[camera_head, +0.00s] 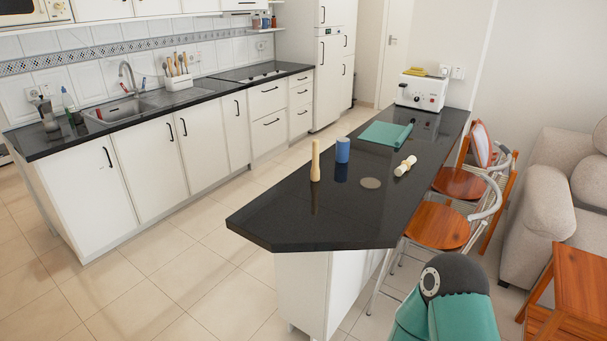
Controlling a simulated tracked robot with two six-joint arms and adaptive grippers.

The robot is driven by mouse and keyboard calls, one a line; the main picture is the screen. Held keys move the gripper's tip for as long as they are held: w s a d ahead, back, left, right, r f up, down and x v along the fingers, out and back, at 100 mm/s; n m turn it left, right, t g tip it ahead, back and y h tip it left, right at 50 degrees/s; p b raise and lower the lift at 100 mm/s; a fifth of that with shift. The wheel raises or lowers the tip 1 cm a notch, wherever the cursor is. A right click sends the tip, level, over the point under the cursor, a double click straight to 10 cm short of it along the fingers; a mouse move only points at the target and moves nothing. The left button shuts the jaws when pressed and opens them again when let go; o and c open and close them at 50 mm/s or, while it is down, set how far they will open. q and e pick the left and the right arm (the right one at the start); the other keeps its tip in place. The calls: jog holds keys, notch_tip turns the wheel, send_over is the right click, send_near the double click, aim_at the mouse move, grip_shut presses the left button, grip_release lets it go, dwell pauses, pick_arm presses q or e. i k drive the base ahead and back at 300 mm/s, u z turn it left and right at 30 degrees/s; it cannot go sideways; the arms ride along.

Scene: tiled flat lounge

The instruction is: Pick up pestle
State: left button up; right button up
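A tall, slim, light wooden piece (315,161) stands upright on the black counter (300,222), near its left edge, and has the look of a pestle. A shorter pale wooden piece (405,166) lies on its side farther right on the same counter. I cannot tell for certain from here which of the two is the pestle. Neither is touched by a gripper. A teal and black part of my arm shows at the bottom right, beside the counter's near end. Neither of my grippers is in view.
A blue cup (342,150) stands just right of the upright piece. A white toaster (422,93) stands at the far end. Wooden chairs (438,225) line the right side. The counter's near end is bare.

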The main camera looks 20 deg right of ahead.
aim_at(315, 172)
jog(key=z, duration=0.2)
jog(key=i, duration=0.9)
jog(key=u, duration=0.1)
